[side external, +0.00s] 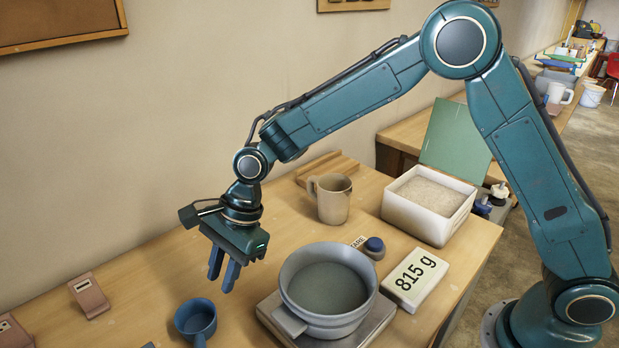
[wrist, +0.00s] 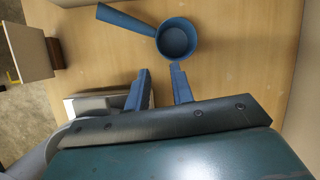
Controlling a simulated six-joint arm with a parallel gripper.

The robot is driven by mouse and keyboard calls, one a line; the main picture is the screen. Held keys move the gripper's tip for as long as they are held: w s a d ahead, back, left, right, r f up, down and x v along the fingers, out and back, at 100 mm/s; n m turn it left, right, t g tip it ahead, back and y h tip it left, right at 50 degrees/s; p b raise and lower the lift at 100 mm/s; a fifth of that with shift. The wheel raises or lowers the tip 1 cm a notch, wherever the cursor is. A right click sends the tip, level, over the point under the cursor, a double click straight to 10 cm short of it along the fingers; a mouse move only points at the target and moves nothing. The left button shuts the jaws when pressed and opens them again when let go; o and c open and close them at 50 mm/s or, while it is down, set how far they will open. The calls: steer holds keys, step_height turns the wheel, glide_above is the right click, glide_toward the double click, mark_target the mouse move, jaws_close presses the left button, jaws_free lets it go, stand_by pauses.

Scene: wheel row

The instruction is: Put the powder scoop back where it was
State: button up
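The blue powder scoop (side external: 196,319) rests on the wooden table near the front, left of the scale. In the wrist view the scoop (wrist: 177,40) looks empty, with its handle pointing left. My gripper (side external: 223,277) hangs above the table, behind the scoop in the side view and apart from it. Its two blue fingers (wrist: 160,78) are spread with nothing between them. A grey pot (side external: 328,290) with powder or liquid in it stands on the scale plate (side external: 377,322). The display (side external: 415,279) reads 815 g. A white bin of pale powder (side external: 429,205) stands at the back right.
A beige mug (side external: 331,198) and a wooden block (side external: 327,167) stand behind the pot. A round blue-topped knob (side external: 374,246) is beside the scale. Pinkish stands (side external: 89,295) are at the left. A green panel (side external: 455,140) leans behind the bin.

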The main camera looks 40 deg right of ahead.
steer(key=s+d+r+n+t+h, duration=0.15)
steer(key=s+d+r+n, duration=0.25)
steer(key=d+r, duration=0.4)
steer(key=s+d+r+n+t+h, duration=0.1)
steer(key=s+d+r+n+t, duration=0.1)
steer(key=s+d+r+n, duration=0.4)
steer(key=s+d+r+n+t+h, duration=0.1)
steer(key=s+d+n, duration=0.5)
steer(key=s+d, duration=0.8)
step_height(320, 180, up, 2)
steer(key=shift+s+d+h, duration=0.35)
steer(key=shift+s+h, duration=0.3)
steer(key=shift+s, duration=0.55)
steer(key=shift+t, duration=0.25)
